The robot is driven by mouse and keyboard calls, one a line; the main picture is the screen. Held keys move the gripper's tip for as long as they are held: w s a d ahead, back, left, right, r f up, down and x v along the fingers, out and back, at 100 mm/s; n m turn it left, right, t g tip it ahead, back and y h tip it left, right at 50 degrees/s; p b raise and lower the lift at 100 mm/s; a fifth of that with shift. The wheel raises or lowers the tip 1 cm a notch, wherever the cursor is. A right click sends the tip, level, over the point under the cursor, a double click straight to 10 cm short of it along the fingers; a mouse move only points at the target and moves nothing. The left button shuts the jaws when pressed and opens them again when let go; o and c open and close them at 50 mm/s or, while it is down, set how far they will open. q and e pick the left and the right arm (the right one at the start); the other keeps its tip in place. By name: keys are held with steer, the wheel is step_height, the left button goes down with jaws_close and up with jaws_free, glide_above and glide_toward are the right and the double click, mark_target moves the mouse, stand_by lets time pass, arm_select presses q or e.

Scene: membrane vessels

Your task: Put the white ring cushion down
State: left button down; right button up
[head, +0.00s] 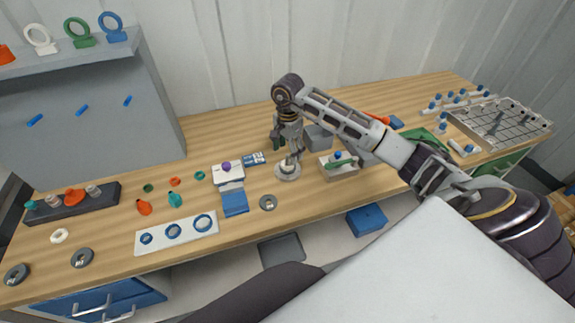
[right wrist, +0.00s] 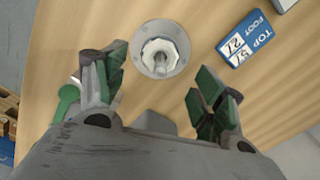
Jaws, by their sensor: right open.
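A white ring (right wrist: 160,60) sits around the central peg of a round grey flanged base (right wrist: 139,57) in the right wrist view. It looks seated flat and upright, with nothing gripping it. In the head view the same base (head: 288,175) stands on the wooden bench, partly hidden by my right gripper (head: 289,150). My right gripper, with green-padded fingers, also shows in the right wrist view (right wrist: 158,88); it is open and empty, its fingers wide apart and clear of the ring. My left gripper is out of view.
A blue label block (right wrist: 247,38) lies close to the base. A grey tray (head: 339,172) with a green-handled item stands right of the gripper. A grid rack (head: 510,118) stands far right.

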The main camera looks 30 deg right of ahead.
mark_target(288, 160)
steer(key=shift+f, duration=0.1)
steer(key=shift+d+f+p, duration=0.1)
steer(key=shift+f+p, duration=0.5)
steer(key=shift+f, duration=1.9)
steer(key=c, duration=0.9)
steer(key=shift+r+b, duration=0.65)
steer(key=shift+r, duration=4.4)
